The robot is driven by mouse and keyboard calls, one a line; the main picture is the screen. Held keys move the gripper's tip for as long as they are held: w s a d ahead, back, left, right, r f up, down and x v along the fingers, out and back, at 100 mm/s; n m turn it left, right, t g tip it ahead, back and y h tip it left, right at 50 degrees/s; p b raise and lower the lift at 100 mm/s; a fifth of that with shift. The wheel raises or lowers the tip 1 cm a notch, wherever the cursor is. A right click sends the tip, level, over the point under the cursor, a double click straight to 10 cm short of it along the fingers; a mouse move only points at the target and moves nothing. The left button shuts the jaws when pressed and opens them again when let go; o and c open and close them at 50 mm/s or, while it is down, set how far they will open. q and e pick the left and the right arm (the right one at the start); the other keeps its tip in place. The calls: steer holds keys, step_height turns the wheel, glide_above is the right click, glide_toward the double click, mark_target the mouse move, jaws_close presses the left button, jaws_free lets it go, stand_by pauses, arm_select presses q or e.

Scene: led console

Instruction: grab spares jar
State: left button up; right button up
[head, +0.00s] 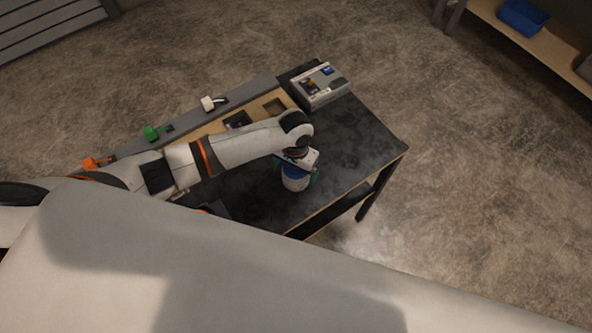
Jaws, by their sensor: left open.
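A small jar (294,183) with a pale body and a blue upper part stands on the dark table (365,150), near its front edge. My left arm reaches in from the left over the table. My left gripper (298,170) is at the jar's top, pointing down, with its fingers around or right beside it. The gripper is open; whether the fingers touch the jar cannot be told. The gripper hides part of the jar's top. My right gripper is not in view.
A grey console box (320,87) stands at the table's far right corner. A grey rail along the back carries orange (91,163), green (151,133) and white (208,103) connectors. A wooden tray (256,112) lies before it. The table's right side is clear.

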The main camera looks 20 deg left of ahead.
arm_select(q)
steer(key=shift+w+f, duration=0.1)
steer(key=shift+f, duration=0.1)
steer(key=shift+c, duration=0.4)
steer(key=shift+r, duration=0.1)
steer(key=c, duration=1.1)
